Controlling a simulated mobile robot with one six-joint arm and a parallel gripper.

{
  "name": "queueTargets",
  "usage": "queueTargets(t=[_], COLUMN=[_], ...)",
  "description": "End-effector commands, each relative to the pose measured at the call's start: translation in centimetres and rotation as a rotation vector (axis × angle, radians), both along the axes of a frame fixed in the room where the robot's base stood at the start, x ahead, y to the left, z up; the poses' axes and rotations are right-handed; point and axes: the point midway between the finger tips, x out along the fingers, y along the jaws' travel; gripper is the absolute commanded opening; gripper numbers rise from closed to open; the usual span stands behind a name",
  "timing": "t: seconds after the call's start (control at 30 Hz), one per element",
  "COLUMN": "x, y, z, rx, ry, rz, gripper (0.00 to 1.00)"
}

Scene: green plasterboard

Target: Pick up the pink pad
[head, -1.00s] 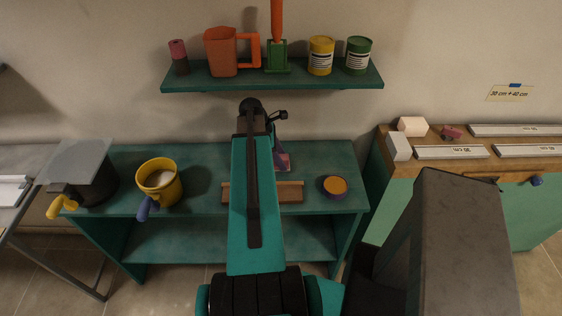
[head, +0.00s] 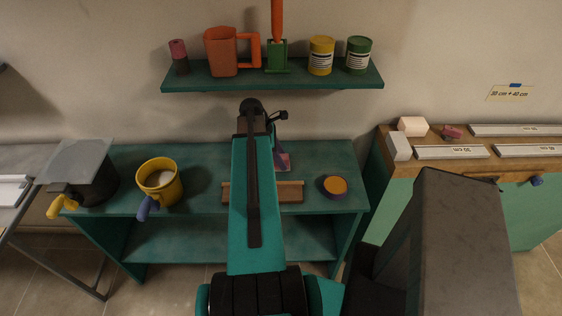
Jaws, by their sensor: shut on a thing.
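A pink pad (head: 284,162) shows just right of my arm, above the back part of the green bench. Only part of it is in sight; my arm covers the rest. My gripper (head: 281,146) is at its upper edge, mostly hidden behind my wrist, and is shut on it. Whether the pad touches the bench top is hard to tell.
The green bench (head: 330,155) carries a yellow pot (head: 173,188), a wooden tray (head: 290,192) and a purple-and-orange round tin (head: 335,187). A dark pot with a grey plate (head: 75,160) stands left. A shelf (head: 200,80) with several containers hangs above.

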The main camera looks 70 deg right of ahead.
Motion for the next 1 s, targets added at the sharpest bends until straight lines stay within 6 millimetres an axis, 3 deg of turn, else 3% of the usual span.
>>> queueTargets(t=[0.37,0.73,1.0], x=[0.0,0.0,1.7], y=[0.0,0.0,4.3], z=[0.7,3.5,3.7], rx=[-0.001,-0.002,-0.001], ry=[0.0,-0.001,0.0], rz=[-0.001,-0.001,0.003], gripper=[0.18,0.18,0.18])
